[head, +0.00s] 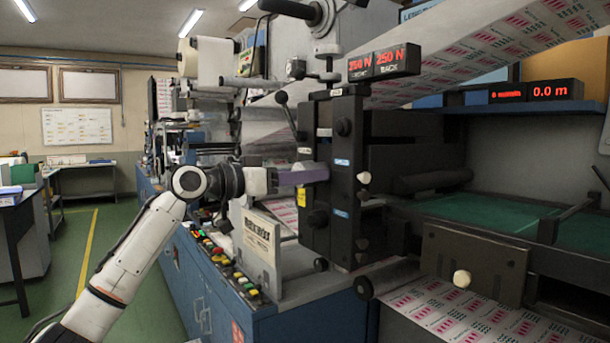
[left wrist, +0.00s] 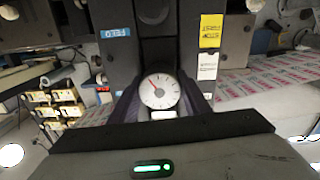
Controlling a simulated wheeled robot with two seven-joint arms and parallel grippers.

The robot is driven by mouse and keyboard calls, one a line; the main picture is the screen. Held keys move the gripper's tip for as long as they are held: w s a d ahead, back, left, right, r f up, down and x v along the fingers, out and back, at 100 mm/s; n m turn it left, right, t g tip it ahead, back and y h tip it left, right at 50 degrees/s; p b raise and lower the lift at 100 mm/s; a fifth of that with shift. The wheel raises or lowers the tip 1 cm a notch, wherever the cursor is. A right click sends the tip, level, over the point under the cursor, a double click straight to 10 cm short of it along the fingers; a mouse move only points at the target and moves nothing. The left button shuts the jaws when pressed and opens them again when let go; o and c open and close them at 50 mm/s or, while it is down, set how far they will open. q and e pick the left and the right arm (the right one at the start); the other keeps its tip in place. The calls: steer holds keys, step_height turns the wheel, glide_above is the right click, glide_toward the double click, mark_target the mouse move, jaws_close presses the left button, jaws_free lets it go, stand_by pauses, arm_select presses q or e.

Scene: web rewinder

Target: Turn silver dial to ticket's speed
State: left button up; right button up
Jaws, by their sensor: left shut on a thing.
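My left gripper (head: 318,174) reaches in from the left, its fingers against the dark upright block (head: 347,185) of the machine. In the left wrist view its two fingers stand on either side of a round pale dial (left wrist: 159,91) with a red pointer aimed to the upper left. The gripper is shut on this dial. The dial's marks are too small to read, and the head view hides it behind the fingers. I cannot make out a ticket with a readable speed. My right gripper is not in view.
Red displays read 250 N twice (head: 384,62) and 0.0 m (head: 555,92). Below my forearm is a blue cabinet with several coloured buttons (head: 225,262) and a sign (head: 258,236). A yellow label (left wrist: 211,31) is near the dial. Printed web (head: 450,310) runs at lower right. The green floor at left is open.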

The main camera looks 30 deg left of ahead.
arm_select(q)
steer(key=m, duration=0.5)
steer(key=shift+m, duration=0.3)
steer(key=m, duration=0.4)
steer(key=shift+m, duration=0.4)
steer(key=o, duration=1)
steer(key=shift+o, duration=0.2)
